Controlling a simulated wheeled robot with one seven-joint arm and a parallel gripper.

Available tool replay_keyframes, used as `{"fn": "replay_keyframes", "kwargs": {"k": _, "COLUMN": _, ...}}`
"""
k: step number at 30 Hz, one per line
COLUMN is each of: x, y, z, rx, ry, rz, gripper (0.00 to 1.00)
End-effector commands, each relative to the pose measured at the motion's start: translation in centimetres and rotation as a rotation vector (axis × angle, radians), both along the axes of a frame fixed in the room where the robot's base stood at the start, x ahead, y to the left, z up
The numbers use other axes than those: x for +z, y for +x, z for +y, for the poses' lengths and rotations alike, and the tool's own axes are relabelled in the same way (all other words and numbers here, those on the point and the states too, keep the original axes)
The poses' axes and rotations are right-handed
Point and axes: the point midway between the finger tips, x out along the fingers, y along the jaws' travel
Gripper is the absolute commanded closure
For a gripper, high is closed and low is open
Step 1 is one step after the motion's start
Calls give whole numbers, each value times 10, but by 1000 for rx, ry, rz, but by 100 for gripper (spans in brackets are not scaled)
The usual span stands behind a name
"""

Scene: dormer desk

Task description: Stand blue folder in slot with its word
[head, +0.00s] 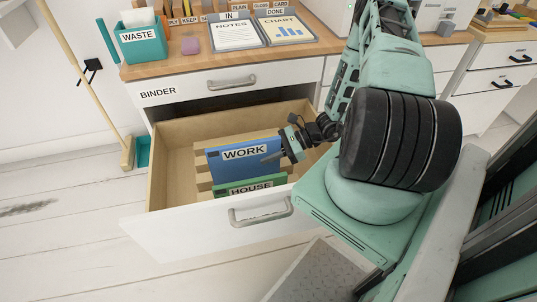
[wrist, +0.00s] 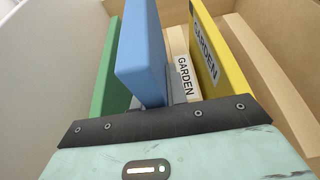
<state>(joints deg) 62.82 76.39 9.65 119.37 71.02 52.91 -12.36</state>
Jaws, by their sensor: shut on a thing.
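The blue folder (head: 232,165), labelled WORK, is upright inside the open drawer (head: 172,230). My gripper (head: 277,155) is shut on the right end of the blue folder in the head view. In the wrist view the blue folder (wrist: 143,50) stands up from between the fingers. A green folder (head: 262,188), labelled HOUSE, stands in front of it. A wooden divider with the word GARDEN (wrist: 184,75) shows beside the blue folder. The slot label for WORK does not show. I cannot tell whether the blue folder's lower edge rests in a slot.
A yellow folder (wrist: 209,45), labelled GARDEN, stands right of the blue one in the wrist view. Wooden slats (head: 202,165) cross the drawer. The desk top (head: 180,62) holds a WASTE bin (head: 141,45) and trays. A broom (head: 85,70) leans at the left.

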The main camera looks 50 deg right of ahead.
Motion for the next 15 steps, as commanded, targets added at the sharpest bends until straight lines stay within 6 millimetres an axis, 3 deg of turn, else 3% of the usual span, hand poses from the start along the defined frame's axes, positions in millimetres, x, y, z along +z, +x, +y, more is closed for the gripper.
{"fn": "replay_keyframes", "kwargs": {"k": 15, "x": -13, "y": 0, "z": 0, "rx": 0, "ry": 1, "rz": -1, "gripper": 100}}
